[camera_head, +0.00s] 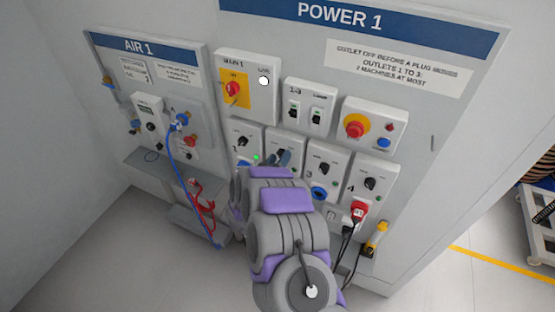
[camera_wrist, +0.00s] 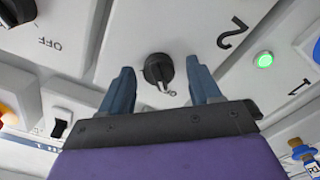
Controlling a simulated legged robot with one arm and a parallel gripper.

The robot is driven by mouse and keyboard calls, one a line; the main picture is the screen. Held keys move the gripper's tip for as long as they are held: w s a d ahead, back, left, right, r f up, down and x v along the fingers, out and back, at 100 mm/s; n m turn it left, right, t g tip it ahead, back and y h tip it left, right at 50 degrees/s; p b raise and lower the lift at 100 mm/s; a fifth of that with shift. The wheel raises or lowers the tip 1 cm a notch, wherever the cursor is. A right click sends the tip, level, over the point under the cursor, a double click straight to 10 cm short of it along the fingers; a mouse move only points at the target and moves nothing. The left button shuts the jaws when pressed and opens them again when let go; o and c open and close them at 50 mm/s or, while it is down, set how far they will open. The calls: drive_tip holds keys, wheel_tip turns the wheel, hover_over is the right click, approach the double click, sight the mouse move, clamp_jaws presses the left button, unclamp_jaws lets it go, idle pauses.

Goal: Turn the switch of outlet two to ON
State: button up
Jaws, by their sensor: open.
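The black round switch knob (camera_wrist: 157,69) of outlet two sits on a pale panel beside the large printed "2" (camera_wrist: 232,33) in the wrist view. Its light pointer line aims toward my gripper's palm, near a small mark that I cannot read fully. My gripper (camera_wrist: 161,82) is open, with one blue-grey finger on each side of the knob and visible gaps between. In the head view my gripper (camera_head: 283,158) is in front of the outlet two panel (camera_head: 282,132) and hides much of it.
Outlet one's green lamp (camera_wrist: 264,59) is lit. Outlet three's panel (camera_head: 322,158) and outlet four's panel (camera_head: 372,170), with a red plug (camera_head: 358,211), lie right of my arm. A red emergency button (camera_head: 356,125) and a breaker box (camera_head: 308,106) are above. Hoses hang from the air panel (camera_head: 150,70).

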drive_tip(key=c, duration=1)
drive_tip(key=shift+c, duration=0.2)
drive_tip(key=shift+f+m+b, duration=0.1)
drive_tip(key=shift+m+b, duration=0.2)
drive_tip(key=shift+s+f+m+b, duration=0.1)
drive_tip(key=shift+f+m+b, duration=0.05)
drive_tip(key=shift+m+b, duration=8.1)
drive_tip(key=shift+m, duration=0.55)
